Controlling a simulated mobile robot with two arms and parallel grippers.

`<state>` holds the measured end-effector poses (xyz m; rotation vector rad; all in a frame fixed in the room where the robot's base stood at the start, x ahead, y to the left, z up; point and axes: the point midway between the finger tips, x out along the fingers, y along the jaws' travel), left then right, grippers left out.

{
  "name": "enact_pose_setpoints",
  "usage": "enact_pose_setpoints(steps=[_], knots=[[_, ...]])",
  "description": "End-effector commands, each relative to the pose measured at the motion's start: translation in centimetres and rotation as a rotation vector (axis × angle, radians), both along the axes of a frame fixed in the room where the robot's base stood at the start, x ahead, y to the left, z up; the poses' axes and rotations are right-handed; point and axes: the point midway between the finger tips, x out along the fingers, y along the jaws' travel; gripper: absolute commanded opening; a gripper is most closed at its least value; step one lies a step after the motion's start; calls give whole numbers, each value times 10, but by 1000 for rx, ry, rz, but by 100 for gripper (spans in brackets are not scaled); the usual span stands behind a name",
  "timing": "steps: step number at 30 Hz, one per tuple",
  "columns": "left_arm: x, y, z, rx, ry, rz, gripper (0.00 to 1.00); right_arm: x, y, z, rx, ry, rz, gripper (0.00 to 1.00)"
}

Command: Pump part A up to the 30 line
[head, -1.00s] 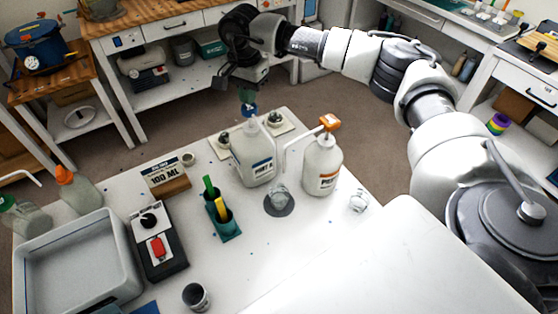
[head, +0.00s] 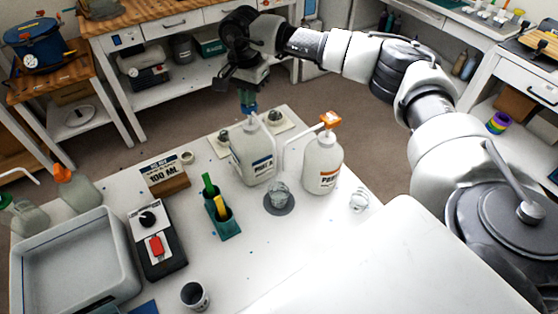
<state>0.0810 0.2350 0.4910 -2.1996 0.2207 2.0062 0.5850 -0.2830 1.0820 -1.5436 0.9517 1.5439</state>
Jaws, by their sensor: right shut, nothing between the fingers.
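The part A bottle (head: 253,158) is a white jug with a blue label, upright on the white table. Its pump top is partly hidden by my right gripper (head: 248,104), which is shut with nothing between its fingers. The fingers point down at the pump top; I cannot tell whether they touch it. A small clear cup (head: 279,191) stands on a dark grey disc (head: 279,207) in front of the bottles. Its lines and liquid level are too small to read. The part B bottle (head: 322,166), with an orange pump, stands to the right. My left gripper is not in view.
A sign reading 100 ML (head: 163,172), a teal holder (head: 224,226) with green and yellow sticks, a black device (head: 158,240) with a red switch, a grey tray (head: 75,268) and a dark cup (head: 195,296) occupy the left. Another clear cup (head: 359,200) stands right.

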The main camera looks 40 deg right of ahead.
Motion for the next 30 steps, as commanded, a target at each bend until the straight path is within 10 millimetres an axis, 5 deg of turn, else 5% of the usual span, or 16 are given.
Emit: enact_pose_setpoints(steps=[13,30], knots=[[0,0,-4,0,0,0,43,0,0,-7,0,1,0,0],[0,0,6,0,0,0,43,0,0,12,0,0,0,0]])
